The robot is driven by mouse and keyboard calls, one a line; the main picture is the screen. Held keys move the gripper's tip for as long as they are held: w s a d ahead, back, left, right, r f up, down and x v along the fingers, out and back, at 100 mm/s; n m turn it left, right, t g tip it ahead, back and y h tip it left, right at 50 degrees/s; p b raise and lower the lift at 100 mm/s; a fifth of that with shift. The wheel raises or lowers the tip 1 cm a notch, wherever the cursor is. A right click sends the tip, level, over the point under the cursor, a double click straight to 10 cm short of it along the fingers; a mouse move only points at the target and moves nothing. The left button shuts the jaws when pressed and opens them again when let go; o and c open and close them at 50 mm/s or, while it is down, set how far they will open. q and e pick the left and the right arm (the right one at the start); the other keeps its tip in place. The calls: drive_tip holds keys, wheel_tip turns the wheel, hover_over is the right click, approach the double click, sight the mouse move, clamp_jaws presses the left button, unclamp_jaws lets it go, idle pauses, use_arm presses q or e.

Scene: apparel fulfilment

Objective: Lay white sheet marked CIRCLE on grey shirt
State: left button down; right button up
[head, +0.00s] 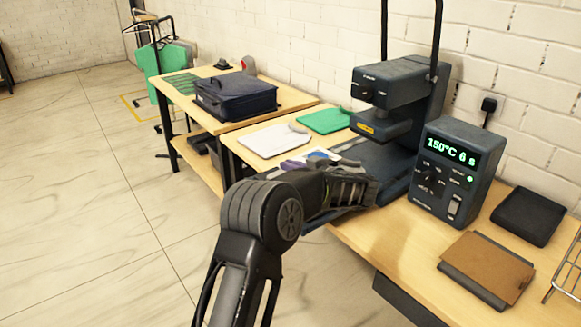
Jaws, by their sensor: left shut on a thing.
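My left gripper (350,187) is at the front edge of the heat press's dark lower platen (390,160). It is shut, and my own arm hides most of what it holds. A white sheet with a blue print (319,155) shows just behind the gripper, beside a purple patch. Its marking is too small to read, and I cannot clearly see its contact with the fingers. I cannot make out the grey shirt; the gripper and arm cover part of the platen area. My right gripper is not in view.
The press head (400,88) overhangs the platen. The control box (452,165) reads 150°C 6 s. A white folded item (272,140) and a green one (325,120) lie behind the gripper. A brown pad (487,265) and a dark pad (530,215) lie right. A dark bag (235,97) is on the far table.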

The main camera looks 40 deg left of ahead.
use_arm(q)
wheel_tip(320, 180, down, 4)
drive_tip(key=b, duration=0.3)
drive_tip(key=shift+r, duration=0.2)
drive_tip(key=shift+f, duration=1.05)
drive_tip(key=c, duration=1.5)
unclamp_jaws()
drive_tip(key=shift+d, duration=0.1)
drive_tip(key=v, duration=0.7)
drive_tip(key=shift+s+d, duration=0.1)
drive_tip(key=shift+d, duration=0.2)
